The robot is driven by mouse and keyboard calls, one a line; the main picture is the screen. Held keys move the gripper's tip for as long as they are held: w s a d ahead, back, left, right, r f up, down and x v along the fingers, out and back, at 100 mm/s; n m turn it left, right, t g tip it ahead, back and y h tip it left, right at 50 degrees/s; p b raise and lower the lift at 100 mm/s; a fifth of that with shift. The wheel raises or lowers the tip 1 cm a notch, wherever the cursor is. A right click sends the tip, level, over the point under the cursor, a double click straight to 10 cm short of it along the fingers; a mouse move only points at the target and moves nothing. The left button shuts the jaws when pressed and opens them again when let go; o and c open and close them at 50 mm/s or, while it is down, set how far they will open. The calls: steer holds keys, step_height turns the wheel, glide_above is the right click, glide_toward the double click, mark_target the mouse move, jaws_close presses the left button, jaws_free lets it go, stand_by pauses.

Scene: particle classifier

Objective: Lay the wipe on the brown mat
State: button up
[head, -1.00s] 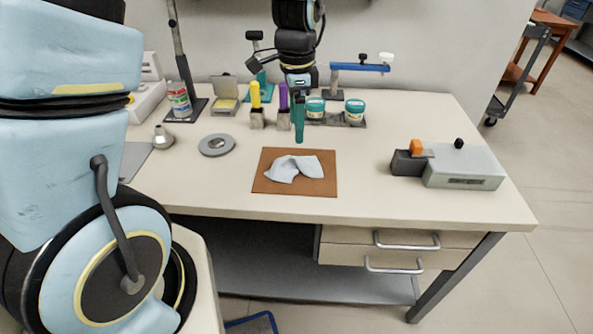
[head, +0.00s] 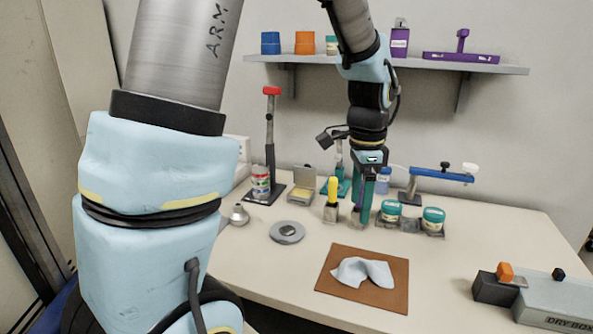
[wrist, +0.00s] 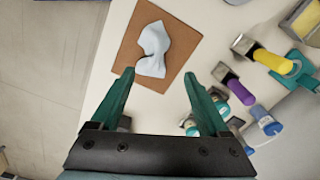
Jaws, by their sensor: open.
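The pale blue-white wipe (head: 360,271) lies crumpled on the brown mat (head: 388,296), all of it within the mat's edges. The wipe (wrist: 153,48) and the brown mat (wrist: 128,52) also show in the wrist view, beyond the fingertips. My gripper (head: 364,222) points down above the bench behind the mat, apart from the wipe. In the wrist view its two green fingers (wrist: 158,82) are spread wide with nothing between them.
Teal-lidded jars (head: 432,221) stand right of my gripper. A yellow-handled tool (head: 333,200) and a grey disc (head: 287,232) are to its left. A grey dry box (head: 556,300) sits at the right. A shelf (head: 400,65) hangs above. Bench space right of the mat is clear.

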steer(key=s+a+f+n+t, duration=0.1)
steer(key=a+f+n, duration=0.1)
steer(key=a+n, duration=1.5)
steer(key=a, duration=0.7)
steer(key=shift+s+f, duration=0.2)
